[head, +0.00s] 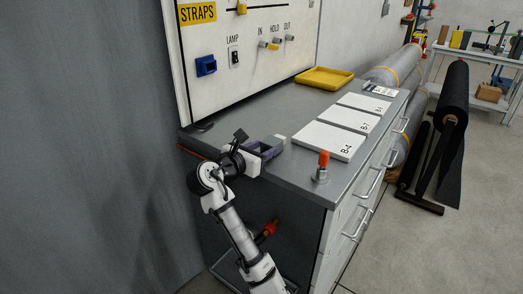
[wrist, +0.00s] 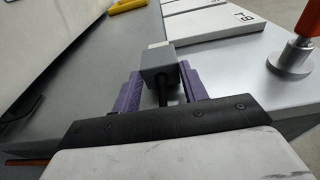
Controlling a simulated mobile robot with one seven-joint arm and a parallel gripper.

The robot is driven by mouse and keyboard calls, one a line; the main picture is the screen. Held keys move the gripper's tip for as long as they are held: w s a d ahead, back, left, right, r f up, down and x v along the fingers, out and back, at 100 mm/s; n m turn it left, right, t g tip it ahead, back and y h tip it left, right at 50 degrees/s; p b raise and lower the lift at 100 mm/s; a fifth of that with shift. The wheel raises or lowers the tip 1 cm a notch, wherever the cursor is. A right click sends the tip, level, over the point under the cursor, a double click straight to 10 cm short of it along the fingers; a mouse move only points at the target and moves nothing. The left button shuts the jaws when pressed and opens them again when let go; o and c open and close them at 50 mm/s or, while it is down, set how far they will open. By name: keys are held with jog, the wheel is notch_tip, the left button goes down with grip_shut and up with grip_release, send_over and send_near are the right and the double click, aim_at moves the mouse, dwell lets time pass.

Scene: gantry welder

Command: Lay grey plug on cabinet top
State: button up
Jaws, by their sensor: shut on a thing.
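The grey plug (wrist: 158,64) is a grey block with a pale front end and a dark cable end pointing back toward my gripper (wrist: 161,84). The purple fingers are shut on it, one on each side. In the head view my gripper (head: 266,148) is over the near left part of the grey cabinet top (head: 297,173), and the pale end of the plug (head: 280,139) sticks out past the fingers. I cannot tell whether the plug touches the top.
A grey-based post with an orange-red top (head: 321,168) stands at the near right corner. White labelled plates (head: 322,139) lie along the right side. A yellow tray (head: 324,78) sits at the back. The wall panel (head: 240,60) rises along the left edge. Bare top lies between.

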jog(key=shift+f, duration=0.25)
jog(key=o, duration=1)
jog(key=shift+o, duration=0.2)
jog(key=b+v, duration=0.2)
jog(key=v, duration=1)
jog(key=shift+r, duration=0.15)
